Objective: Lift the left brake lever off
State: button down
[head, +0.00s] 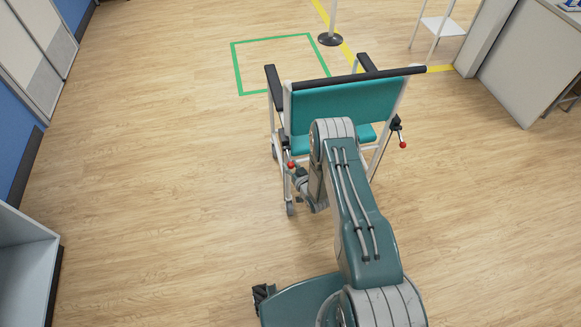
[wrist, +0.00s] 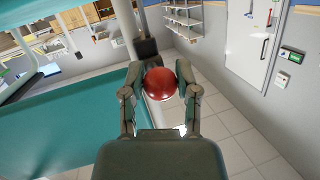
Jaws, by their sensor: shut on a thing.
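A teal wheeled chair (head: 345,98) stands with its back towards me, ahead of my arm. The left brake lever (head: 291,164) ends in a red ball knob low on the left of the chair's frame. My gripper (head: 295,171) is at that knob, partly hidden by my own arm. In the wrist view the red knob (wrist: 160,84) sits between the two fingers of my gripper (wrist: 160,78), which are shut on it. A black block on a pale tube (wrist: 131,22) shows just behind the knob. The right brake lever (head: 403,144) also has a red knob and is untouched.
A green taped square (head: 238,70) lies on the wooden floor beyond the chair. A post with a round black base (head: 330,39) and a white stand (head: 443,26) are behind it. A grey cabinet (head: 25,262) is at the lower left. The floor left of the chair is clear.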

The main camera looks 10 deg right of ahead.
aim_at(290, 162)
notch_tip(290, 162, up, 3)
jog(key=g, duration=0.2)
jog(key=shift+w+f+m+g+h, duration=0.1)
jog(key=shift+f+m+g+h, duration=0.1)
jog(key=shift+m+g+h, duration=0.15)
jog(key=shift+w+r+m+g, duration=0.15)
jog(key=shift+r+g, duration=0.3)
jog(key=shift+g, duration=0.4)
jog(key=shift+w+r+m+g, duration=0.1)
jog(key=shift+r+g, duration=0.35)
jog(key=shift+g, duration=0.35)
jog(key=shift+s, duration=0.1)
jog(key=shift+c, duration=1.8)
grip_release()
jog(key=v, duration=1.1)
jog(key=shift+s+r, duration=0.25)
jog(key=shift+r, duration=0.05)
